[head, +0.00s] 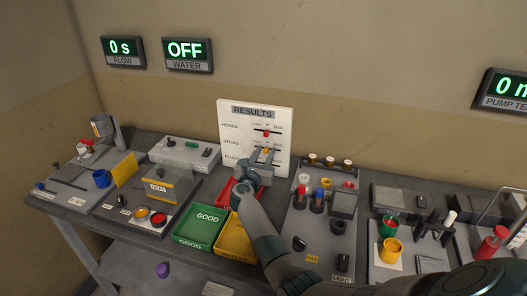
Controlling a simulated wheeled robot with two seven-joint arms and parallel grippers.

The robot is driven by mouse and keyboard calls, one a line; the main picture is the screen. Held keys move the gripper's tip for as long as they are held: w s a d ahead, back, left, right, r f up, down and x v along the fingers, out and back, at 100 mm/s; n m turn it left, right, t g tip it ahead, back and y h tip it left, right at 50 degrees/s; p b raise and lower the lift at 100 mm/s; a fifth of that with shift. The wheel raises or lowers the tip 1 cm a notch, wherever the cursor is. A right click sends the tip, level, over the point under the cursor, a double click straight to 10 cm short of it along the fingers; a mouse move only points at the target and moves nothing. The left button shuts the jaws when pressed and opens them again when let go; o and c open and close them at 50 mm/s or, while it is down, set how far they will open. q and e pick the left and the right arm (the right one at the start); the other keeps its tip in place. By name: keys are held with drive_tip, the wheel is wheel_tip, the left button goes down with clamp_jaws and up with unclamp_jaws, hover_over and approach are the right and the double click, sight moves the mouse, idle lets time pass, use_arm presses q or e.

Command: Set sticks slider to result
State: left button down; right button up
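The white RESULTS board (228,118) stands upright against the wall at the back of the table, with rows labelled HOSES, STICKS and PLUGS. The hoses row has a red slider knob (265,133). The sticks row has an orange slider knob (266,150), right at my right gripper's fingertips. My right gripper (263,155) reaches up to the lower part of the board. Its two fingers look apart, with the orange knob near or between them; contact is unclear. The gripper hides part of the plugs row. My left gripper is not in view.
Below the board sit a green GOOD tray (206,219), a yellow tray (235,240) and a red tray (228,187), partly under my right arm. Test stations with buttons, cups and tubes fill the table on both sides. Wall displays read FLOW (123,51) and WATER (188,53).

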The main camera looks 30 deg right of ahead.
sight(256, 146)
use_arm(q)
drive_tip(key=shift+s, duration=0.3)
